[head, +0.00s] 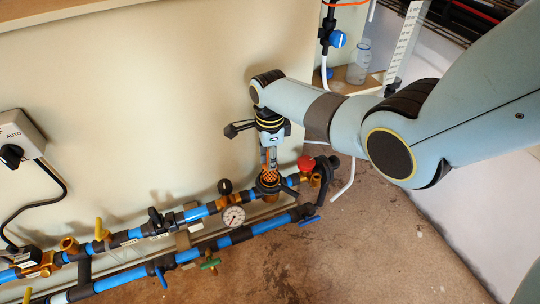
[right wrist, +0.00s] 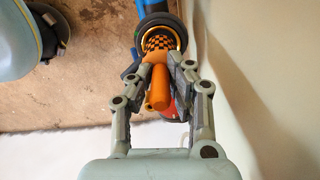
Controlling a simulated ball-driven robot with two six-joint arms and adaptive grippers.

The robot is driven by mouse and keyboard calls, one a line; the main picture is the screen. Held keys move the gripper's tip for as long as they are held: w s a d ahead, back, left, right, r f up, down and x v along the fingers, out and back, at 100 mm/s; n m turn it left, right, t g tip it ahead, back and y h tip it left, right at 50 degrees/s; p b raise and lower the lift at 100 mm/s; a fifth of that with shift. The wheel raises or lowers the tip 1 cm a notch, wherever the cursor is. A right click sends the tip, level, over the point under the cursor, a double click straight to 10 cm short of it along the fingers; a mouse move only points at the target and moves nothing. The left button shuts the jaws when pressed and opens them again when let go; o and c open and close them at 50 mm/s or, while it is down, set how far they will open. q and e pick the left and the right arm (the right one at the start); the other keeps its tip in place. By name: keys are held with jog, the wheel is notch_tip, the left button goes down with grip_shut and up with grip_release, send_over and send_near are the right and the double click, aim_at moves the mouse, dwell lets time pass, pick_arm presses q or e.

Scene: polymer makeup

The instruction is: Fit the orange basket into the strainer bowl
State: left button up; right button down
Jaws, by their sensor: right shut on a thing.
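The orange basket (head: 270,175) has a checkered mesh body and a plain orange handle, which shows in the right wrist view (right wrist: 158,88). My right gripper (head: 268,152) points down and is shut on the handle; its two fingers show on either side of it in the right wrist view (right wrist: 163,75). The strainer bowl (head: 267,189) is on the pipe below; its round brass rim (right wrist: 178,33) surrounds the mesh end in the right wrist view. The basket lines up with the bowl opening, but I cannot tell how deep it sits. My left gripper is out of view.
A pressure gauge (head: 233,217) stands just left of the bowl, and a red knob (head: 306,163) to its right. Blue pipes with several coloured valve handles run to the lower left. A pale wall (head: 130,110) rises close behind. The brown floor (head: 370,240) in front is clear.

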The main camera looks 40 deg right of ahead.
aim_at(270, 172)
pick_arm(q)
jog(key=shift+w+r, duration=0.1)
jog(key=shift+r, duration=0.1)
pick_arm(e)
jog(key=shift+r, duration=0.1)
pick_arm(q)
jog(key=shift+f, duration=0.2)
pick_arm(e)
jog(key=shift+f, duration=0.3)
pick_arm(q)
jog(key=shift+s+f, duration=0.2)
pick_arm(e)
jog(key=shift+f, duration=0.3)
pick_arm(q)
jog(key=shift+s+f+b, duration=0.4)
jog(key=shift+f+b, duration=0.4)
jog(key=shift+b, duration=0.15)
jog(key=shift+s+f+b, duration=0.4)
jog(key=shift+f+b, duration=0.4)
jog(key=shift+b, duration=0.1)
pick_arm(e)
jog(key=shift+f, duration=2.3)
jog(key=c, duration=1.2)
grip_release()
notch_tip(270, 172, up, 12)
jog(key=shift+r, duration=0.1)
